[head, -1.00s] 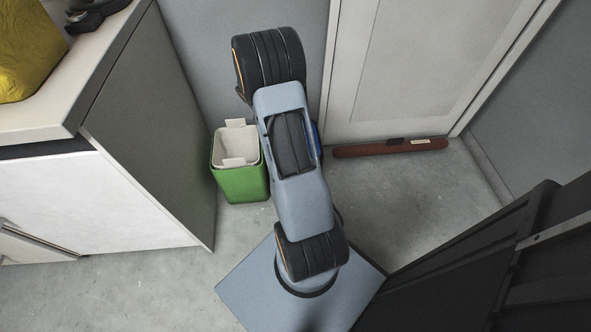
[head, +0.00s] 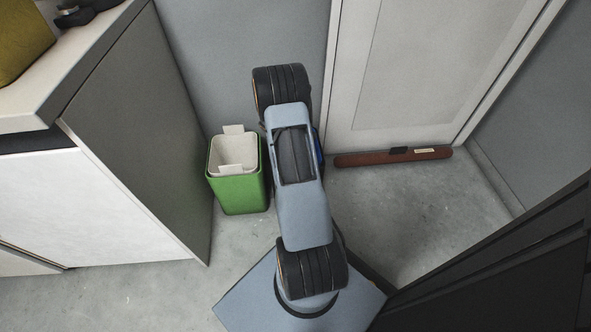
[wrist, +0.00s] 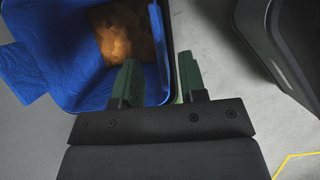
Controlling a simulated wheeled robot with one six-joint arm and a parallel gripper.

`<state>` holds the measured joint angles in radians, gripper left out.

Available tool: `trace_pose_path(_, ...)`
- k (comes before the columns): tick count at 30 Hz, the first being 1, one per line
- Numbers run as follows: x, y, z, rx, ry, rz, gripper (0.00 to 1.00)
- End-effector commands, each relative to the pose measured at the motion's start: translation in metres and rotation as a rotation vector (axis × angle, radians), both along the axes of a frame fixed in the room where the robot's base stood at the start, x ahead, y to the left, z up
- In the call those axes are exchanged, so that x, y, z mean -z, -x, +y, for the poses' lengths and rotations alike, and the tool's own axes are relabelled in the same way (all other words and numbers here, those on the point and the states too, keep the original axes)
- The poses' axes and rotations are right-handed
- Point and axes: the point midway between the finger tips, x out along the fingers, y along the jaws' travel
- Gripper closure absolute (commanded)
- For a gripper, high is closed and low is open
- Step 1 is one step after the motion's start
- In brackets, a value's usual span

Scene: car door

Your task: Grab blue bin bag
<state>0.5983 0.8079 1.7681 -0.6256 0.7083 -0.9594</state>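The blue bin bag (wrist: 85,88) lines an open bin in the upper left of the wrist view, with a flap hanging out on the left. Orange-brown contents lie at its bottom. In the head view only a blue sliver (head: 319,148) shows beside my arm, which hides the rest. My gripper (wrist: 158,76) is open in the wrist view. Its left green finger appears over the bag's inside and its right one beyond the right rim, so the rim runs between them. I cannot tell whether they touch the bag. My gripper is hidden in the head view.
A green bin (head: 239,190) with a white liner (head: 234,152) stands left of my arm, beside a counter (head: 130,150). A door (head: 420,70) stands behind, with a reddish-brown bar (head: 375,160) at its foot. A dark panel (head: 500,275) fills the lower right.

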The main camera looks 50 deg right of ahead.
Motion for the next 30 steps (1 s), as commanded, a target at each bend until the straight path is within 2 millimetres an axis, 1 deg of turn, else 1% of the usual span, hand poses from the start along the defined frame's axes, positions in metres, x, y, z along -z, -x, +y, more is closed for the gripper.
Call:
trace_pose_path(6,0.029,0.006,-0.005,0.002,-0.001,0.001,0.62)
trace_pose_path(10,0.043,0.01,-0.01,0.002,-0.001,0.001,0.62)
trace_pose_path(13,0.047,0.012,-0.012,0.0,-0.001,0.001,0.62)
trace_pose_path(19,0.046,0.012,-0.012,0.0,0.0,0.0,0.63)
trace_pose_path(30,0.046,0.012,-0.012,0.0,0.0,0.0,0.98)
